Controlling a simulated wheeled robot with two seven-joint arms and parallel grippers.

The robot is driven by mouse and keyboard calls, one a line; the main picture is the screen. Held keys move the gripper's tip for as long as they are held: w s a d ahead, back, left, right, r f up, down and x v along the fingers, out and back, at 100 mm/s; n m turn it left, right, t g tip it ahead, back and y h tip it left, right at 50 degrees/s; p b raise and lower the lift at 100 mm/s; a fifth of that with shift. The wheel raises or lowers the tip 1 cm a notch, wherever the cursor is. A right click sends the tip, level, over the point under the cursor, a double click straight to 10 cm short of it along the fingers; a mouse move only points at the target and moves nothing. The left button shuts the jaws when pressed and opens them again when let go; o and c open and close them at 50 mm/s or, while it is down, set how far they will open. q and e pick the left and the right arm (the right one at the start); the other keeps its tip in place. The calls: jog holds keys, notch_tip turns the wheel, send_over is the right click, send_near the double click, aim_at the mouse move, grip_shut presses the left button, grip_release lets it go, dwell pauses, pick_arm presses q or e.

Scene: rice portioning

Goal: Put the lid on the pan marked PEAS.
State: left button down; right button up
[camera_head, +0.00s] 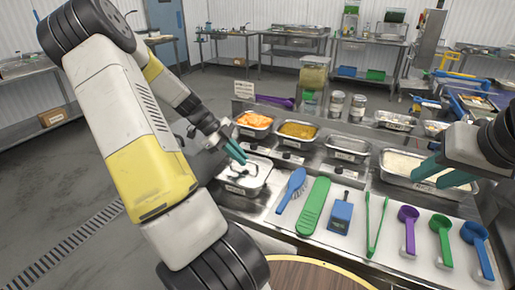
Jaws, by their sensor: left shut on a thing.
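My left gripper (235,151), with teal fingers, reaches down at the left end of the steel counter. It is shut on the dark handle of a pale metal lid (257,172). The lid is over the front left pan (233,190), whose front bears a white label too small to read. I cannot tell whether the lid rests on the rim or is slightly above it. The pan's inside is hidden. My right gripper (440,177) is open over the right side of the counter, in front of a pan of white rice (400,163), and appears empty.
Behind the lid stand pans of orange food (254,120) and yellowish food (298,130). An empty-looking pan (347,147) sits right of them. A brush (292,190), a green paddle (315,206), a blue device (340,214), green tongs (376,225) and several scoops lie in front.

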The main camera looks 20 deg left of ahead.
pick_arm(q)
jog(key=shift+f, duration=0.1)
jog(key=c, duration=1.5)
grip_release()
jog(key=shift+o, duration=0.2)
jog(key=v, duration=0.7)
jog(key=shift+a+r, duration=0.2)
jog(key=shift+r, duration=0.15)
jog(key=shift+s, duration=0.1)
